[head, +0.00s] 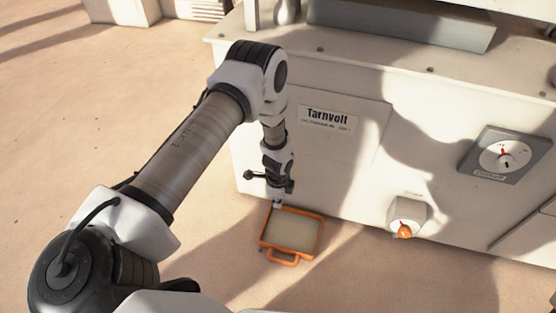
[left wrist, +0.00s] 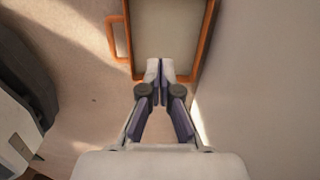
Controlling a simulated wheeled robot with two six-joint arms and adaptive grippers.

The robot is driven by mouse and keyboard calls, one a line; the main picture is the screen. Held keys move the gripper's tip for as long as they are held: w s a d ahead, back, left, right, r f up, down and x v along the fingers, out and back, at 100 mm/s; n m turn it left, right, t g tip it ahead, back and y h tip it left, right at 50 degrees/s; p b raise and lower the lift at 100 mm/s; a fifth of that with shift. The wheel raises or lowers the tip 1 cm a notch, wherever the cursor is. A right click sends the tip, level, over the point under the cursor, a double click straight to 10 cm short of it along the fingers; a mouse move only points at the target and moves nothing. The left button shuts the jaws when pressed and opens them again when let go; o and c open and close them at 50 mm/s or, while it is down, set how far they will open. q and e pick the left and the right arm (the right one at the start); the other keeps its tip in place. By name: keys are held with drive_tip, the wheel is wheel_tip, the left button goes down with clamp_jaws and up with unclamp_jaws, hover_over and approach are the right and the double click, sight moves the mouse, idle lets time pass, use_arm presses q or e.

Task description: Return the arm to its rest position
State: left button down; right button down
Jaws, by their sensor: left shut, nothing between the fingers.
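My left arm comes in from the left in the head view and reaches down along the front of the white machine. My left gripper (head: 277,204) is shut and empty, pointing down just above the near-wall edge of an orange-rimmed tray. In the left wrist view its fingertips (left wrist: 160,66) are together and overlap the tray's rim in the picture; I cannot tell whether they touch it. My right gripper is not in view.
The orange-rimmed tray (head: 318,235) with a handle lies on the floor against the white machine (head: 350,170). A grey dial panel (head: 505,155) and an orange knob (head: 404,230) stick out from the machine's front.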

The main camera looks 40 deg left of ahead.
use_arm(q)
drive_tip(key=shift+r, duration=0.6)
